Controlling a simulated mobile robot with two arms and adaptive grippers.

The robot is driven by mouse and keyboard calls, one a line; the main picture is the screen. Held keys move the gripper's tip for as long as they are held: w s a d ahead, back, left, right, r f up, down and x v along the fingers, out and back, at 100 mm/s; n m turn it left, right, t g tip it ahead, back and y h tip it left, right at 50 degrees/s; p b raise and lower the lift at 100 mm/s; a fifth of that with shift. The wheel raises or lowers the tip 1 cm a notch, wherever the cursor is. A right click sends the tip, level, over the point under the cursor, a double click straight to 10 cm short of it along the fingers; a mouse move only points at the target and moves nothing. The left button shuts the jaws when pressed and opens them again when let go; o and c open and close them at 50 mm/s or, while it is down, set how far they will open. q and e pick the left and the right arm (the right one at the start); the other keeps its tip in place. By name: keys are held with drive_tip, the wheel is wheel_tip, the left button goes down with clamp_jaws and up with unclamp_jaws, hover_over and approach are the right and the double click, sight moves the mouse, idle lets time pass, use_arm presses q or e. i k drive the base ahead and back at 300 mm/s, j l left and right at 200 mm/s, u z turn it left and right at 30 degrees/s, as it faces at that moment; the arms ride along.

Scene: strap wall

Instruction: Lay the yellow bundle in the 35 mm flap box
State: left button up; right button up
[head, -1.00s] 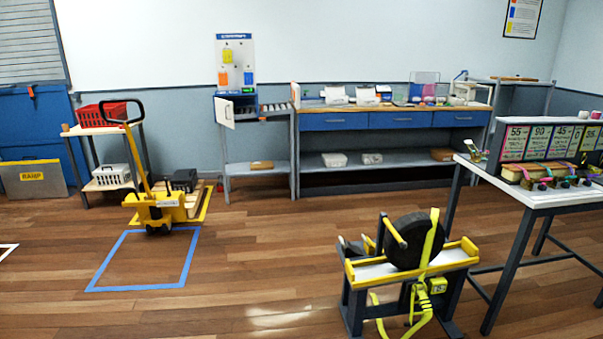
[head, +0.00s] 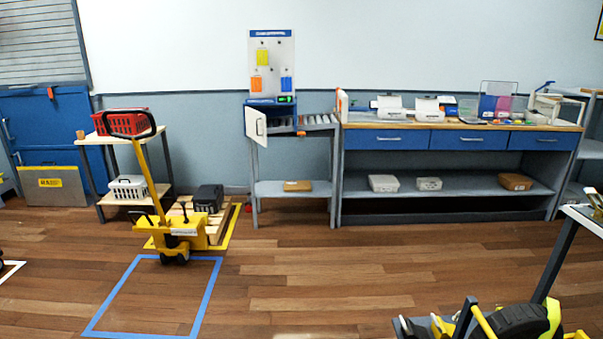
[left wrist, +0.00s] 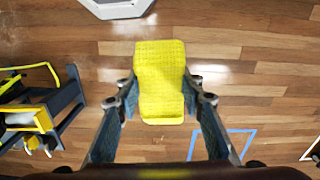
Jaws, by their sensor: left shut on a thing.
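In the left wrist view my left gripper (left wrist: 160,92) is shut on the yellow bundle (left wrist: 158,62), a bright textured yellow block held between the two fingers above the wooden floor. Neither gripper shows in the head view, and my right gripper is in no view. No flap box marked 35 can be made out now. The corner of the table (head: 589,214) that bore the row of number labels is at the right edge of the head view, with most of it cut off.
A yellow-and-dark stand with a black reel (head: 522,320) is at the bottom right. A yellow pallet truck (head: 178,233) stands behind a blue floor outline (head: 207,299) at left. A blue-drawered workbench (head: 460,138) lines the back wall. The floor between is mostly clear.

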sight(391, 118)
drive_tip(key=i+u, duration=0.1)
drive_tip(key=i, duration=1.55)
drive_tip(key=i+l+z, duration=0.1)
drive_tip(key=i+z, duration=0.4)
drive_tip(key=i, duration=0.3)
drive_tip(key=i+j+z, duration=0.25)
drive_tip(key=i+z, duration=0.25)
drive_tip(key=i, duration=0.25)
drive_tip(key=i+l+z, duration=0.15)
drive_tip(key=i, duration=0.3)
drive_tip(key=i+l+z, duration=0.1)
drive_tip(key=i+l, duration=0.25)
drive_tip(key=i, duration=0.1)
